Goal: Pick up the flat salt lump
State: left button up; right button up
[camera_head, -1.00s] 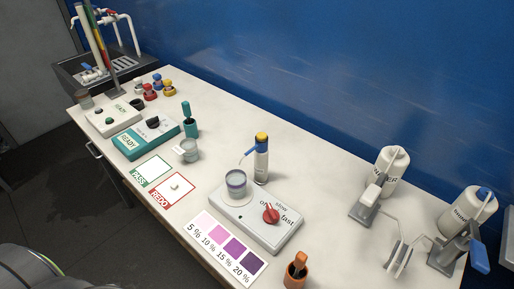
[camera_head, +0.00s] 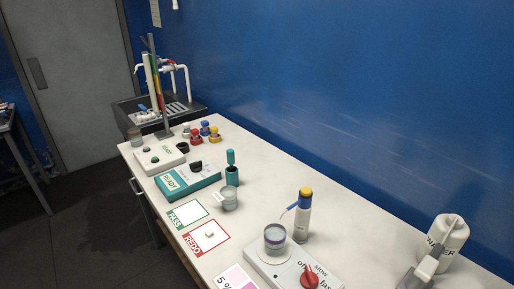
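A small pale lump (camera_head: 209,235), likely the flat salt lump, lies on the white card with the red REDO border (camera_head: 192,244) near the front edge of the bench. It is too small to tell how flat it is. Neither of my grippers shows in the head view.
The green PASS card (camera_head: 174,221) lies just behind the lump's card. A glass beaker (camera_head: 229,203), a teal READY device (camera_head: 168,184) and a stirrer plate with a red knob (camera_head: 310,277) carrying a cup (camera_head: 274,240) stand nearby.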

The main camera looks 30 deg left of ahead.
aim_at(209, 233)
jog(key=j+u, duration=0.75)
jog(key=j, duration=0.25)
jog(key=i, duration=0.05)
